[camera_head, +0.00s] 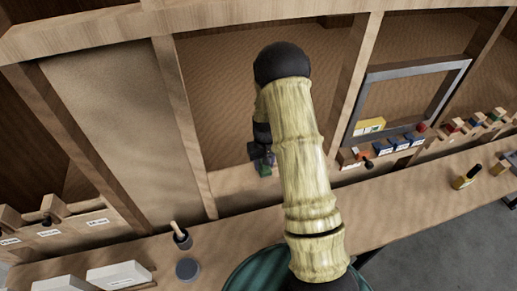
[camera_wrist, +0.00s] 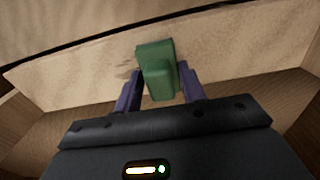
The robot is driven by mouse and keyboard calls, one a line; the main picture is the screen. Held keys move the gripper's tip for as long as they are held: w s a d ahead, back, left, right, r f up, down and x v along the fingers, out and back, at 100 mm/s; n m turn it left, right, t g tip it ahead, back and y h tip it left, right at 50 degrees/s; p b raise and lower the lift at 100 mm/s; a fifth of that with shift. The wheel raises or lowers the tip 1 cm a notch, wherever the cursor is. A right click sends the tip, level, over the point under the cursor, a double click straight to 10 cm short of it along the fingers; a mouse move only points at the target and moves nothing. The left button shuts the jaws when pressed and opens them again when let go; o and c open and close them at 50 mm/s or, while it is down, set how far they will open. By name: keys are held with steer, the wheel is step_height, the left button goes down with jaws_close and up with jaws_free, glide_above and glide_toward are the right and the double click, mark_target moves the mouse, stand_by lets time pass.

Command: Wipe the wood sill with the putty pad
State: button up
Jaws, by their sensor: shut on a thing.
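The pad is a green block (camera_wrist: 156,66) held between the two fingers of my gripper (camera_wrist: 160,92) in the wrist view. In the head view my gripper (camera_head: 262,155) hangs beyond my arm, with a bit of the green pad (camera_head: 264,171) showing at its tip. The wood sill (camera_wrist: 80,80) is a pale strip running across the wrist view behind the pad, with a faint darker smudge beside the pad's left side. In the head view the sill (camera_head: 232,184) lies below the brown panel. I cannot tell whether the pad touches the sill.
Upright wood posts (camera_head: 180,110) flank the sill. A grey frame (camera_head: 408,85) and a row of small blocks (camera_head: 400,146) stand to the right. A dark cup with a brush (camera_head: 181,238), a round grey lid (camera_head: 188,268) and white boxes (camera_head: 118,275) sit on the counter at lower left.

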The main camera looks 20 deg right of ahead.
steer(key=shift+a, duration=0.8)
step_height(320, 180, up, 8)
steer(key=p, duration=0.4)
steer(key=shift+p, duration=0.3)
steer(key=shift+s+a+f+b, duration=0.1)
steer(key=shift+f+b, duration=0.2)
steer(key=shift+b, duration=0.25)
steer(key=s+a+f+m+b, duration=0.1)
steer(key=a+f+b, duration=0.1)
steer(key=b, duration=0.3)
steer(key=s+a+f+m+b, duration=0.1)
steer(key=s+a+f+b, duration=0.1)
steer(key=b, duration=0.3)
steer(key=shift+s+f+m, duration=0.1)
steer(key=shift+m, duration=0.2)
steer(key=shift+s+a+b, duration=0.25)
steer(key=shift+a+b, duration=0.05)
steer(key=shift+b, duration=0.1)
steer(key=shift+d, duration=0.1)
